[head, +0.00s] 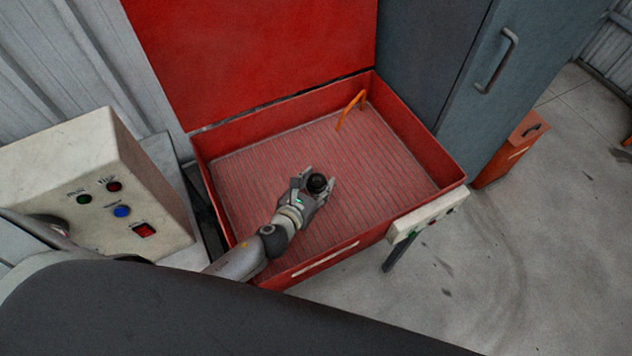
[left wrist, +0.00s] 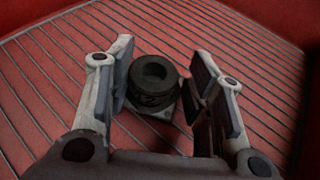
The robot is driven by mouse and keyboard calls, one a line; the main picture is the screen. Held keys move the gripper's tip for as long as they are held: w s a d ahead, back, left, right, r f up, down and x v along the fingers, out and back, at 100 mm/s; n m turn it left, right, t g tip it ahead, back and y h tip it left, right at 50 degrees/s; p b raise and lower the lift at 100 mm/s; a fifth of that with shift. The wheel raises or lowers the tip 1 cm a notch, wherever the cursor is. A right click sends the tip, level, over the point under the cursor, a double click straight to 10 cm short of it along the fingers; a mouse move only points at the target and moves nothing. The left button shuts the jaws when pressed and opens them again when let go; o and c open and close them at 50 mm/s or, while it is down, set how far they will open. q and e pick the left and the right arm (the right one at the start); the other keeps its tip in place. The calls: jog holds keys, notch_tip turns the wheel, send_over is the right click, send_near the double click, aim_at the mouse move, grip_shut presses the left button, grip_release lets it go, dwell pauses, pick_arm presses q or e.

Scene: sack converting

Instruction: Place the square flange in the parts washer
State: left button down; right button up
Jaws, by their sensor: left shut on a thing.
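The square flange (head: 317,182) is a dark round collar with a bore on a lighter square base. In the left wrist view the flange (left wrist: 154,80) is upright between the two fingers, its base corner showing below the collar. My left gripper (head: 315,188) is shut on it, inside the parts washer (head: 419,137). The washer is an open red basin with a ribbed floor. The flange is over the middle of that floor; whether its base touches the floor I cannot tell. My right gripper is not in view.
The washer's red lid (head: 255,45) stands open at the back. An orange curved spout (head: 349,108) rises near the back right corner of the basin. A control box (head: 110,190) stands left, a grey cabinet (head: 500,80) right. The ribbed floor around the gripper is clear.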

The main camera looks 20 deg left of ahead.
pick_arm(q)
jog(key=c, duration=0.7)
grip_release()
jog(key=shift+s+r+p, duration=0.15)
jog(key=shift+r+p, duration=0.6)
jog(key=shift+b+v, duration=0.7)
jog(key=shift+v, duration=5.15)
jog(key=shift+f, duration=0.1)
